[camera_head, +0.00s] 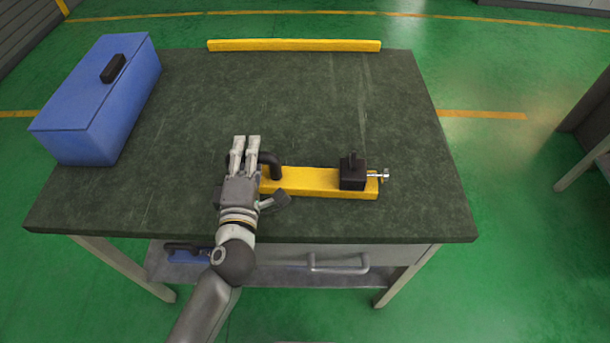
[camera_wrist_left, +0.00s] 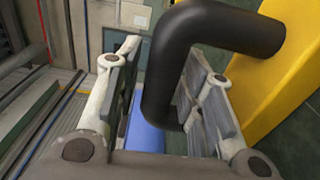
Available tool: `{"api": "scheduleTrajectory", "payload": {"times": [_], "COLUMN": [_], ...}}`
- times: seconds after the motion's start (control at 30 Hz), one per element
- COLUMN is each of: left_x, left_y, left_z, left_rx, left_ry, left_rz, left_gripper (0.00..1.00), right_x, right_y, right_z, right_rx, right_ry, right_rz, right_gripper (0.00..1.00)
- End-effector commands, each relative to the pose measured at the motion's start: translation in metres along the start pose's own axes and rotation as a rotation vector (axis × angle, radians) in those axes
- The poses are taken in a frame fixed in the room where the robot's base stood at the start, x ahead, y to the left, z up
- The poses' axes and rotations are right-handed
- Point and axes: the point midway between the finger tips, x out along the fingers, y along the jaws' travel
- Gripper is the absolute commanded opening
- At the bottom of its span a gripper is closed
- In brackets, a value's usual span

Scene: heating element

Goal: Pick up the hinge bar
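A yellow bar (camera_head: 310,190) lies near the middle front of the dark table; I take it to be the hinge bar. It carries a bent black handle (camera_head: 276,166) at its left end and a black block (camera_head: 353,172) with a metal bolt (camera_head: 380,176) at its right end. My left gripper (camera_head: 245,142) is at the left end of the bar, partly hiding the handle. In the left wrist view the fingers (camera_wrist_left: 158,85) are apart, with the black handle (camera_wrist_left: 175,65) between them, nearer the right finger. Contact is unclear. My right gripper is out of view.
A large blue box (camera_head: 95,100) stands at the table's left side. A second, plain yellow bar (camera_head: 295,45) lies along the back edge. A drawer (camera_head: 310,260) is below the tabletop. The table's back middle and right side are clear.

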Motion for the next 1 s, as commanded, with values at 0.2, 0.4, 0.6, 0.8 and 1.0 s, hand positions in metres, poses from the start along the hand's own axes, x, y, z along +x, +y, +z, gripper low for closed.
{"api": "scheduleTrajectory", "payload": {"times": [0.2,0.4,0.6,0.8,1.0], "left_x": [0.000,0.000,0.000,0.000,0.000], "left_y": [0.000,0.000,0.003,0.007,0.034], "left_z": [0.000,0.000,0.001,0.000,0.001], "left_rx": [0.000,0.000,-0.006,-0.006,-0.007], "left_ry": [0.000,0.000,-0.002,-0.002,-0.005], "left_rz": [0.000,-0.001,0.005,0.008,0.012], "left_gripper": [0.03,0.00,0.00,0.00,0.00], "right_x": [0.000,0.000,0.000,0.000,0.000], "right_y": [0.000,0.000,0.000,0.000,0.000], "right_z": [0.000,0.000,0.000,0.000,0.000], "right_rx": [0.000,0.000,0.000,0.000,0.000], "right_ry": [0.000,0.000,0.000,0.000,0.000], "right_rz": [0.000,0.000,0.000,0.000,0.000], "right_gripper": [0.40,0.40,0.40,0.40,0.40]}}
